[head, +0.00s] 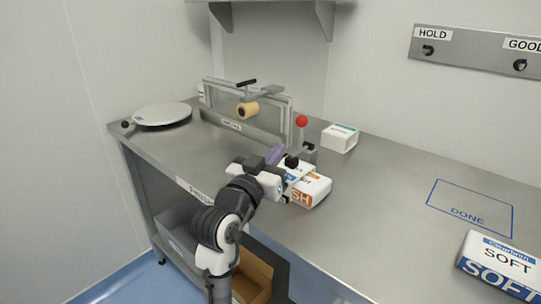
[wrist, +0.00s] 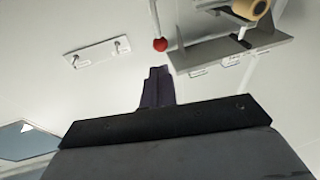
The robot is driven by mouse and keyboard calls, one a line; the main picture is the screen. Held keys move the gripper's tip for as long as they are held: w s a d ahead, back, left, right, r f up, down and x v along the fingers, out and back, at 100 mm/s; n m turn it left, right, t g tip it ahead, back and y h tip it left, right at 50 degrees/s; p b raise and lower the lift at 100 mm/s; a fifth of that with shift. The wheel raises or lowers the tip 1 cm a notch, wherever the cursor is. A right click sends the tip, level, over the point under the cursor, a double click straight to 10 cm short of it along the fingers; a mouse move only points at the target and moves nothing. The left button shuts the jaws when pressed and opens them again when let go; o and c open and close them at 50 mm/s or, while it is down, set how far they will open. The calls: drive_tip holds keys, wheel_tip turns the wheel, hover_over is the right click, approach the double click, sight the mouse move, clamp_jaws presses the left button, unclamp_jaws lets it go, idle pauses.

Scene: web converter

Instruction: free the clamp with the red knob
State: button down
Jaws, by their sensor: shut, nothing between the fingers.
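The red knob (head: 301,121) tops an upright lever on the clamp (head: 303,148) at the right end of the metal frame on the bench. The knob also shows in the wrist view (wrist: 160,44), above and just left of my fingertips. My gripper (head: 275,155) is shut and empty, in front of and left of the clamp in the head view. The fingers (wrist: 157,85) are together in the wrist view and apart from the knob. My gripper and the boxes hide part of the clamp's base.
A tan roll (head: 247,109) hangs on the frame (head: 292,105). White boxes with orange print (head: 310,188) lie close to my gripper. A small white box (head: 340,138) stands behind right. A round plate (head: 162,113) is at left. The blue DONE outline (head: 470,208) is empty; a SOFT pack (head: 500,262) lies beside it.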

sight(299, 124)
drive_tip(key=p+x, duration=0.2)
drive_tip(key=x, duration=0.7)
drive_tip(key=shift+p, duration=0.3)
drive_tip(key=shift+w+r, duration=0.1)
drive_tip(key=shift+r, duration=0.05)
